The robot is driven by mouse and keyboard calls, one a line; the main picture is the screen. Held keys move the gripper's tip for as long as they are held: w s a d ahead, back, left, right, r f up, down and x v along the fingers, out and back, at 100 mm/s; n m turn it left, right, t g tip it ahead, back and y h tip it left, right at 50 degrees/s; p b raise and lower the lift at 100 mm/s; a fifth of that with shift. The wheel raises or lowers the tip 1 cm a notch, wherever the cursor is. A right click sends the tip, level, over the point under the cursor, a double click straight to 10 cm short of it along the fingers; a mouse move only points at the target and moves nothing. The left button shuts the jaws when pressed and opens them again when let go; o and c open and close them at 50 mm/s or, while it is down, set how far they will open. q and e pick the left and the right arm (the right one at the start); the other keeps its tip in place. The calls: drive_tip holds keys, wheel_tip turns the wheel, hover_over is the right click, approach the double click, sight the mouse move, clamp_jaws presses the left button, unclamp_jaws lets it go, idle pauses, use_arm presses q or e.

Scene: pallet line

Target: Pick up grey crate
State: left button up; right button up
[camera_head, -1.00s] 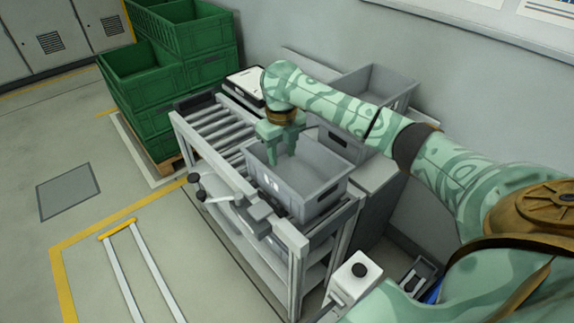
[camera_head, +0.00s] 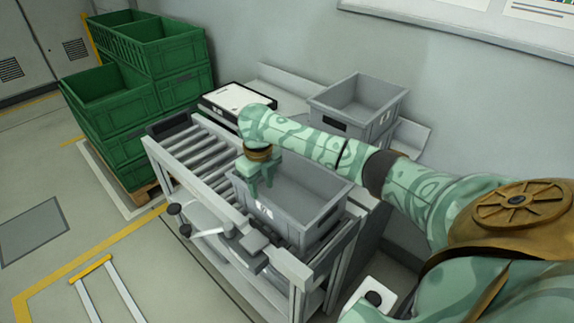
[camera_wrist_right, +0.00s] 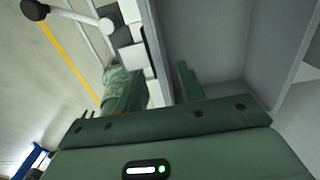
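A grey crate (camera_head: 308,223) with a white label on its near side stands upright on the roller conveyor's near end. My right gripper (camera_head: 262,187) points down at the crate's near-left wall, by its left corner. In the right wrist view the crate wall (camera_wrist_right: 158,35) runs between my two fingers (camera_wrist_right: 160,93), one outside and one inside. The fingers look apart, with no clear clamp on the wall. A second grey crate (camera_head: 345,116) stands on the surface behind, partly hidden by my right arm. My left gripper is out of view.
The roller conveyor (camera_head: 190,147) has a side rail and a lever with dark knobs (camera_head: 185,230). Stacked green crates (camera_head: 125,146) stand on a pallet at the left. A white-topped device (camera_head: 236,98) lies behind the rollers. Floor at left is open.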

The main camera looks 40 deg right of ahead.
sight(263, 198)
drive_tip(key=shift+f, duration=0.25)
wheel_tip(263, 198, down, 5)
drive_tip(key=b, duration=0.2)
drive_tip(key=shift+s+r+b, duration=0.1)
drive_tip(key=shift+b, duration=0.2)
drive_tip(key=shift+r, duration=0.1)
clamp_jaws()
idle(0.8)
